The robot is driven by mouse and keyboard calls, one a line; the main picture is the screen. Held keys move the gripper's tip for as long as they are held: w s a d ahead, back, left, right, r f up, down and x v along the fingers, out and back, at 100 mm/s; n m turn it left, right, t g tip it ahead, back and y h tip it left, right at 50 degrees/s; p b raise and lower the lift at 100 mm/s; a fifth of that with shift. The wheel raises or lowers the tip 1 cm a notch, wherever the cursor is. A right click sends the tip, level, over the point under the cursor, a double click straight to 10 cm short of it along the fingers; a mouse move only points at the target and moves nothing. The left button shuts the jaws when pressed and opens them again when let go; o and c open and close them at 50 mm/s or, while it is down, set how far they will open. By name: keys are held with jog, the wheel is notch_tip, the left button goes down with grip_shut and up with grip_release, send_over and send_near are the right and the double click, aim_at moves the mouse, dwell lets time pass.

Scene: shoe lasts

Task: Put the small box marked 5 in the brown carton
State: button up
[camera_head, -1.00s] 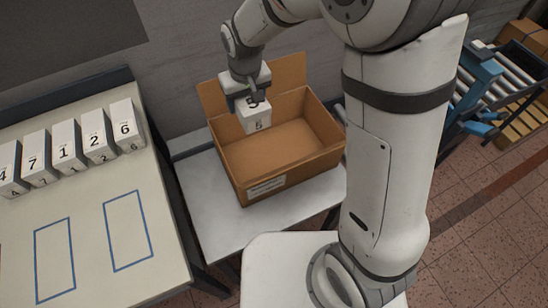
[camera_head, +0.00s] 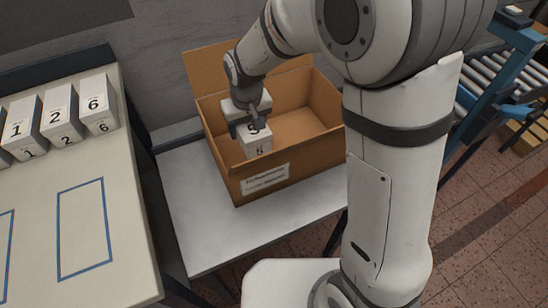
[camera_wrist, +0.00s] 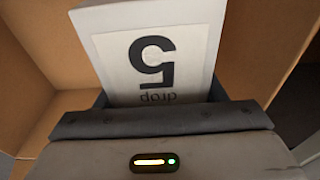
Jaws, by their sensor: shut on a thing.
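The small white box marked 5 (camera_head: 257,142) is held in my gripper (camera_head: 250,124), inside the near left part of the brown carton (camera_head: 310,165). In the wrist view the box (camera_wrist: 196,30) shows its 5 upside down, with my gripper (camera_wrist: 160,108) shut across it. Carton walls show on both sides of it there. The carton is open at the top, with its back flap up and a label on its front. Whether the box touches the carton floor is hidden behind the front wall.
The carton stands on a light table (camera_head: 215,235). At the left, a bench (camera_head: 130,200) bears several white numbered boxes, among them one marked 6 (camera_head: 97,103), and blue outlined rectangles. A roller conveyor (camera_head: 488,75) stands at the right. The carton's right part is empty.

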aim_at(247, 126)
notch_tip(247, 126, down, 10)
jog(key=shift+f+b, duration=0.1)
jog(key=shift+b, duration=0.55)
jog(key=shift+f, duration=0.15)
jog(key=o, duration=1.2)
jog(key=r, duration=0.4)
jog(key=s+r+p, duration=0.1)
jog(key=r, duration=0.7)
jog(key=shift+s+d+r+p, duration=0.15)
jog(key=shift+s+d+p, duration=0.2)
jog(key=shift+d, duration=0.05)
